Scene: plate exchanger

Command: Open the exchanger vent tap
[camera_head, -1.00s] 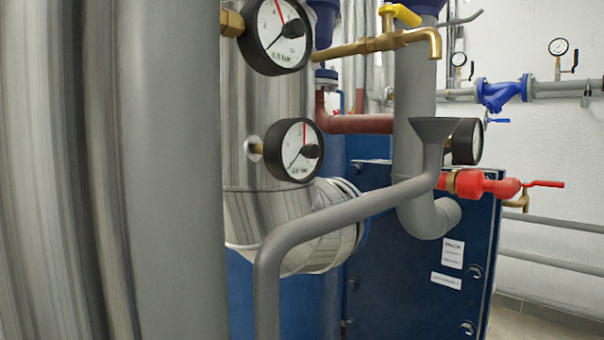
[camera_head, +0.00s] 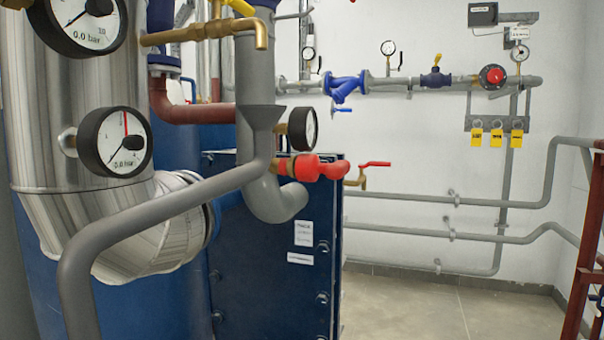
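A brass tap (camera_head: 228,30) with a downturned spout is at the upper left, with its spout end above a grey funnel (camera_head: 259,115). Its yellow handle (camera_head: 240,7) is cut by the top edge, so its full position is hard to tell. A second small brass tap (camera_head: 356,182) with a red lever (camera_head: 375,164) shows at the right of the blue exchanger (camera_head: 275,255). I cannot tell from labels which one is the vent tap. My gripper is not in view.
Grey drain pipe (camera_head: 160,208) crosses the foreground. Two pressure gauges (camera_head: 115,142) (camera_head: 80,20) sit on the shiny clad pipe (camera_head: 40,120) at left. A red-brown frame (camera_head: 590,235) stands at far right. The floor (camera_head: 430,305) between is clear.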

